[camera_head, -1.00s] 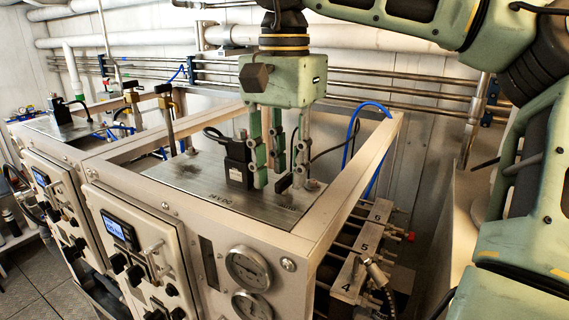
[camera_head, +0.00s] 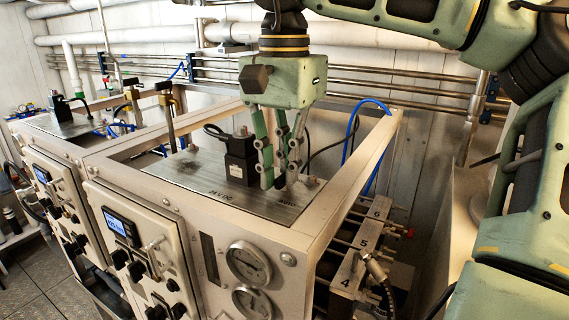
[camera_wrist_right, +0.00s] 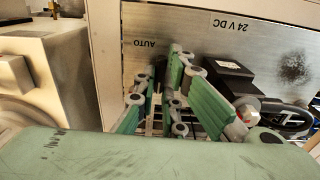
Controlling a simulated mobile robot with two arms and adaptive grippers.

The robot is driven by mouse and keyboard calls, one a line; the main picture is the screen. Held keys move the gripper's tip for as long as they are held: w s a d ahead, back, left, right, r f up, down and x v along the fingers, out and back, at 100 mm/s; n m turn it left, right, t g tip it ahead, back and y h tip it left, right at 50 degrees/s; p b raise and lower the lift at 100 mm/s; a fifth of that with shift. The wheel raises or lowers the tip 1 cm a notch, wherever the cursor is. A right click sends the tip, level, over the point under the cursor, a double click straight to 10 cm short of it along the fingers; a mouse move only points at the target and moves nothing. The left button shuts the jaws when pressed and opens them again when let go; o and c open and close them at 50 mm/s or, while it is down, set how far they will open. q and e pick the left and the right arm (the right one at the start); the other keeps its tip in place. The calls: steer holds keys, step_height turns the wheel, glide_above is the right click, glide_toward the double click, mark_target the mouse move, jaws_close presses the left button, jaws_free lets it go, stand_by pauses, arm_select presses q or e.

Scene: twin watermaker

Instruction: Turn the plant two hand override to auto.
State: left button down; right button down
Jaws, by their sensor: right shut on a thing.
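The bare steel top plate (camera_head: 195,178) of the nearer machine carries "24 V DC" and "AUTO" lettering; it also fills the back of the right wrist view (camera_wrist_right: 185,20). My right gripper (camera_head: 281,182) points down at the AUTO end of this plate. Its green fingers are drawn together low over the plate, shut on the small hand override, which they mostly hide. In the right wrist view the gripper (camera_wrist_right: 160,105) is beside the AUTO word. I cannot read the override's angle. A black valve coil (camera_head: 240,160) stands just left of the fingers. My left gripper is not in view.
A raised metal frame (camera_head: 345,195) edges the plate on the right. A blue hose (camera_head: 350,140) curves behind it. The front panel has round gauges (camera_head: 248,262) and a blue display (camera_head: 118,226). A second similar machine (camera_head: 60,125) stands farther left.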

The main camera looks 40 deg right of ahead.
steer(key=m, duration=0.5)
steer(key=shift+m, duration=0.3)
steer(key=m, duration=0.5)
steer(key=shift+m, duration=0.3)
steer(key=m+b, duration=0.1)
steer(key=m, duration=0.5)
steer(key=shift+m, duration=0.4)
steer(key=c, duration=1.8)
jaws_free()
steer(key=shift+c, duration=0.2)
step_height(320, 180, up, 12)
